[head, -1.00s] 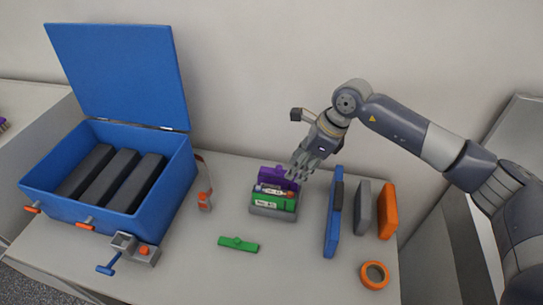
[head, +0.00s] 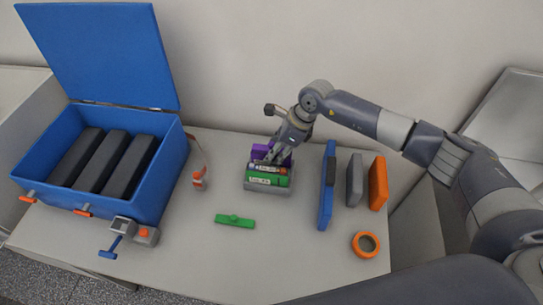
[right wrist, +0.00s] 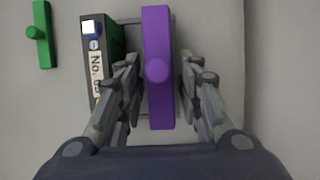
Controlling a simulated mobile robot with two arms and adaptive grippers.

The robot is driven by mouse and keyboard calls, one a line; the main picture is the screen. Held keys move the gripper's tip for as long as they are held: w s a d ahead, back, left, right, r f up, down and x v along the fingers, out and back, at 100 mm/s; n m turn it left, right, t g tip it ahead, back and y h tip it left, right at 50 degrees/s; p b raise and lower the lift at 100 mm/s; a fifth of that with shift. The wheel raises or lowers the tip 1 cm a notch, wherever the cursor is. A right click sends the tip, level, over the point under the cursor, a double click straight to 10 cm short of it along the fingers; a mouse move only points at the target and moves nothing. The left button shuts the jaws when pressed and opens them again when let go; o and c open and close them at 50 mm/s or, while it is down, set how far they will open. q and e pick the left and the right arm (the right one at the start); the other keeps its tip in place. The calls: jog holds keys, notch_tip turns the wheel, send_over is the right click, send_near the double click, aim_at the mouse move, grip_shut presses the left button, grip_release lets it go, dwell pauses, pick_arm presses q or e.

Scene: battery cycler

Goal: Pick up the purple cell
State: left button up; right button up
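A purple bar with a round knob (head: 258,151) stands at the back of a small grey rack (head: 268,188); I see no other purple thing on the rack. In the right wrist view the purple bar (right wrist: 158,105) runs upright between the fingers of my right gripper (right wrist: 159,68). The fingers are open on both sides of it, with a gap visible on the right; contact on the left is unclear. In the head view my right gripper (head: 273,155) is over the rack's back and partly hides the bar. My left gripper is not in view.
A green bar (head: 235,221) lies on the table. Upright blue (head: 326,190), grey (head: 354,180) and orange (head: 377,184) panels stand right. An open blue box (head: 120,205) stands left.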

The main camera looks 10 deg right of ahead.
jog(key=shift+x, duration=0.9)
jog(key=shift+c, duration=0.5)
jog(key=shift+r, duration=0.1)
grip_shut()
jog(key=shift+w+r, duration=0.1)
jog(key=shift+r, duration=0.1)
